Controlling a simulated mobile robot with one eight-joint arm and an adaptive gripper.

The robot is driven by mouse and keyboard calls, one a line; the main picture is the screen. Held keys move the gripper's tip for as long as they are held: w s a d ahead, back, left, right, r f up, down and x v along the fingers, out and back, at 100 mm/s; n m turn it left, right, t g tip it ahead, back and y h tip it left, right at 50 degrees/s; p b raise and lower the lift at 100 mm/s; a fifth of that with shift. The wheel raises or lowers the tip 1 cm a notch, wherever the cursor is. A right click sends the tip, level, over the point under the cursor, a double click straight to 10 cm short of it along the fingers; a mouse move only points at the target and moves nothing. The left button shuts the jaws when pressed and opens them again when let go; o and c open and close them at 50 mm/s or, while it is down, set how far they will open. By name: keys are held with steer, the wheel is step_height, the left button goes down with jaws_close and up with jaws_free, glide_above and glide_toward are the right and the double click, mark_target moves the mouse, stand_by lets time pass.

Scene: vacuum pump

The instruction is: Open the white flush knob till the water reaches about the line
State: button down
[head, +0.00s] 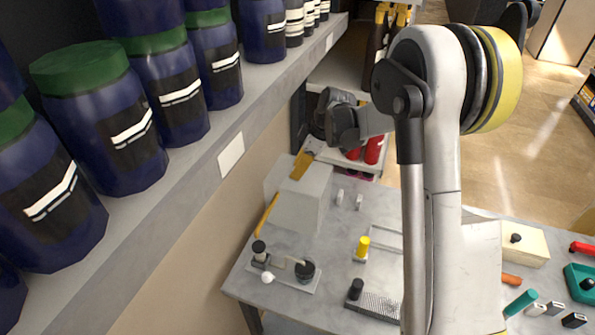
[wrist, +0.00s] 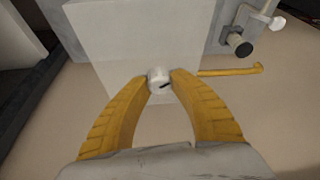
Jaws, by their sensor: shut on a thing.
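In the wrist view, the white flush knob (wrist: 158,78), with a short black mark on its face, sits at the face of the pale box (wrist: 125,35). The yellow fingers of my gripper (wrist: 158,82) are closed on the knob from both sides. In the head view, my gripper (head: 302,165) is at the far left side of the grey box (head: 297,212); the knob is hidden there. No water and no level line can be made out in either view.
A yellow rod (head: 267,214) sticks out beside the box. A plate with black knobs (head: 304,270) and a white ball (head: 267,277) is on the grey table near it.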

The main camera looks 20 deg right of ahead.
stand_by(0.4)
steer(key=c, duration=1.1)
jaws_free()
steer(key=shift+r, duration=0.1)
steer(key=v, duration=1.1)
steer(key=shift+d+r, duration=0.25)
steer(key=shift+r, duration=0.1)
